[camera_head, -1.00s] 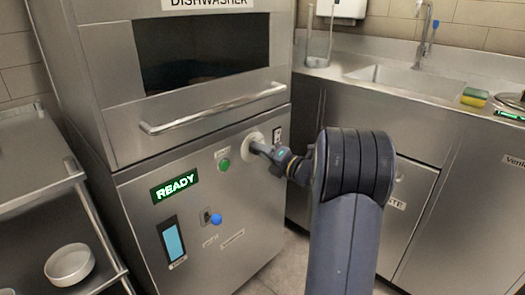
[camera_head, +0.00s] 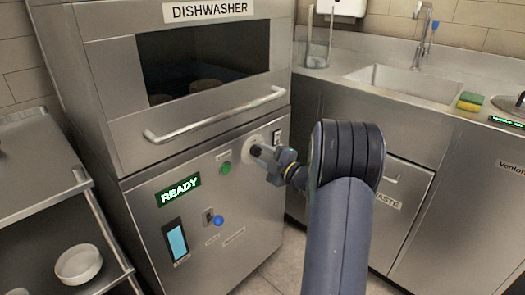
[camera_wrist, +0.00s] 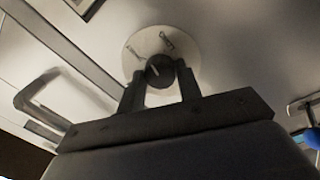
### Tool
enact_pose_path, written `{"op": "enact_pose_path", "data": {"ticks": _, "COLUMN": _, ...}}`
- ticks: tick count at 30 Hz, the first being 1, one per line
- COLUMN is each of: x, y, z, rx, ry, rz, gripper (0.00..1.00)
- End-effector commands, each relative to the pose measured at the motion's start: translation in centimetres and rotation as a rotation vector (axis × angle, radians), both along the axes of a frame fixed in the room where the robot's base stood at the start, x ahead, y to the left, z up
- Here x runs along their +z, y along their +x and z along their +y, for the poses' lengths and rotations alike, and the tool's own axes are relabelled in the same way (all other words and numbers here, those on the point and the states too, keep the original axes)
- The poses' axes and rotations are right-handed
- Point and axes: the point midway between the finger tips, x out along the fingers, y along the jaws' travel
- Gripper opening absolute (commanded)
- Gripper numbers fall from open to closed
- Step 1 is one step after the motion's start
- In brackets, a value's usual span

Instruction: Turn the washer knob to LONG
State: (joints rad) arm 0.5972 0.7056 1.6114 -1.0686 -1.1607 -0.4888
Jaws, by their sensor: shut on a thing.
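The washer knob (camera_wrist: 158,72) is a dark round knob with a pale line on it, set on a white round dial (camera_wrist: 150,40) on the dishwasher front. In the wrist view my gripper (camera_wrist: 160,80) has one finger on each side of the knob and is shut on it. The marks on the dial are too blurred to read. In the head view the pale dial (camera_head: 246,143) shows just left of my gripper (camera_head: 258,152), which hides the knob.
The dishwasher (camera_head: 105,90) has a bar handle (camera_head: 215,115) above the dial. A green button (camera_head: 225,168), a READY display (camera_head: 180,189) and a blue-tipped switch (camera_head: 218,220) are nearby. A sink counter (camera_head: 440,100) stands right; a rack with a bowl (camera_head: 78,264) stands left.

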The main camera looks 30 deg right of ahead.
Motion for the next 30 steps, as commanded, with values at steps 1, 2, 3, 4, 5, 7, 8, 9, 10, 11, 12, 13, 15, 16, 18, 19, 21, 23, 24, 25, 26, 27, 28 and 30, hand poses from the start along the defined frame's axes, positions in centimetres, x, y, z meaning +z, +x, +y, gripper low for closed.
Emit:
{"op": "enact_pose_path", "data": {"ticks": 1, "x": 0.21, "y": -0.02, "z": 0.01, "rx": -0.001, "ry": 0.045, "rz": 0.018, "gripper": 0.1}}
{"op": "enact_pose_path", "data": {"ticks": 2, "x": 0.2, "y": -0.03, "z": 0.02, "rx": 0.0, "ry": 0.071, "rz": 0.028, "gripper": 0.1}}
{"op": "enact_pose_path", "data": {"ticks": 3, "x": 0.18, "y": -0.03, "z": 0.02, "rx": 0.0, "ry": 0.107, "rz": 0.04, "gripper": 0.1}}
{"op": "enact_pose_path", "data": {"ticks": 4, "x": 0.18, "y": -0.03, "z": 0.03, "rx": -0.001, "ry": 0.134, "rz": 0.051, "gripper": 0.1}}
{"op": "enact_pose_path", "data": {"ticks": 5, "x": 0.17, "y": -0.03, "z": 0.04, "rx": -0.001, "ry": 0.161, "rz": 0.061, "gripper": 0.1}}
{"op": "enact_pose_path", "data": {"ticks": 7, "x": 0.18, "y": -0.04, "z": 0.07, "rx": -0.001, "ry": 0.222, "rz": 0.083, "gripper": 0.1}}
{"op": "enact_pose_path", "data": {"ticks": 8, "x": 0.19, "y": -0.05, "z": 0.07, "rx": 0.0, "ry": 0.248, "rz": 0.092, "gripper": 0.1}}
{"op": "enact_pose_path", "data": {"ticks": 9, "x": 0.19, "y": -0.04, "z": 0.09, "rx": 0.0, "ry": 0.282, "rz": 0.105, "gripper": 0.1}}
{"op": "enact_pose_path", "data": {"ticks": 10, "x": 0.18, "y": -0.04, "z": 0.09, "rx": -0.001, "ry": 0.307, "rz": 0.115, "gripper": 0.1}}
{"op": "enact_pose_path", "data": {"ticks": 11, "x": 0.16, "y": -0.04, "z": 0.1, "rx": 0.0, "ry": 0.333, "rz": 0.123, "gripper": 0.1}}
{"op": "enact_pose_path", "data": {"ticks": 12, "x": 0.15, "y": -0.04, "z": 0.09, "rx": 0.0, "ry": 0.363, "rz": 0.135, "gripper": 0.1}}
{"op": "enact_pose_path", "data": {"ticks": 13, "x": 0.14, "y": -0.04, "z": 0.1, "rx": -0.001, "ry": 0.386, "rz": 0.142, "gripper": 0.1}}
{"op": "enact_pose_path", "data": {"ticks": 15, "x": 0.14, "y": -0.05, "z": 0.11, "rx": -0.002, "ry": 0.438, "rz": 0.161, "gripper": 0.1}}
{"op": "enact_pose_path", "data": {"ticks": 16, "x": 0.13, "y": -0.05, "z": 0.11, "rx": -0.002, "ry": 0.457, "rz": 0.168, "gripper": 0.1}}
{"op": "enact_pose_path", "data": {"ticks": 18, "x": 0.11, "y": -0.05, "z": 0.13, "rx": -0.001, "ry": 0.501, "rz": 0.184, "gripper": 0.1}}
{"op": "enact_pose_path", "data": {"ticks": 19, "x": 0.09, "y": -0.05, "z": 0.14, "rx": -0.001, "ry": 0.518, "rz": 0.191, "gripper": 0.1}}
{"op": "enact_pose_path", "data": {"ticks": 21, "x": 0.04, "y": -0.06, "z": 0.14, "rx": -0.002, "ry": 0.553, "rz": 0.204, "gripper": 0.1}}
{"op": "enact_pose_path", "data": {"ticks": 23, "x": 0.0, "y": -0.06, "z": 0.15, "rx": -0.001, "ry": 0.581, "rz": 0.213, "gripper": 0.1}}
{"op": "enact_pose_path", "data": {"ticks": 24, "x": -0.02, "y": -0.06, "z": 0.16, "rx": -0.001, "ry": 0.595, "rz": 0.219, "gripper": 0.1}}
{"op": "enact_pose_path", "data": {"ticks": 25, "x": -0.03, "y": -0.07, "z": 0.15, "rx": -0.002, "ry": 0.606, "rz": 0.223, "gripper": 0.1}}
{"op": "enact_pose_path", "data": {"ticks": 26, "x": -0.04, "y": -0.07, "z": 0.15, "rx": -0.001, "ry": 0.616, "rz": 0.226, "gripper": 0.1}}
{"op": "enact_pose_path", "data": {"ticks": 27, "x": -0.05, "y": -0.07, "z": 0.16, "rx": -0.002, "ry": 0.626, "rz": 0.23, "gripper": 0.1}}
{"op": "enact_pose_path", "data": {"ticks": 28, "x": -0.06, "y": -0.07, "z": 0.16, "rx": -0.002, "ry": 0.633, "rz": 0.232, "gripper": 0.1}}
{"op": "enact_pose_path", "data": {"ticks": 30, "x": -0.08, "y": -0.07, "z": 0.16, "rx": -0.002, "ry": 0.647, "rz": 0.237, "gripper": 0.1}}
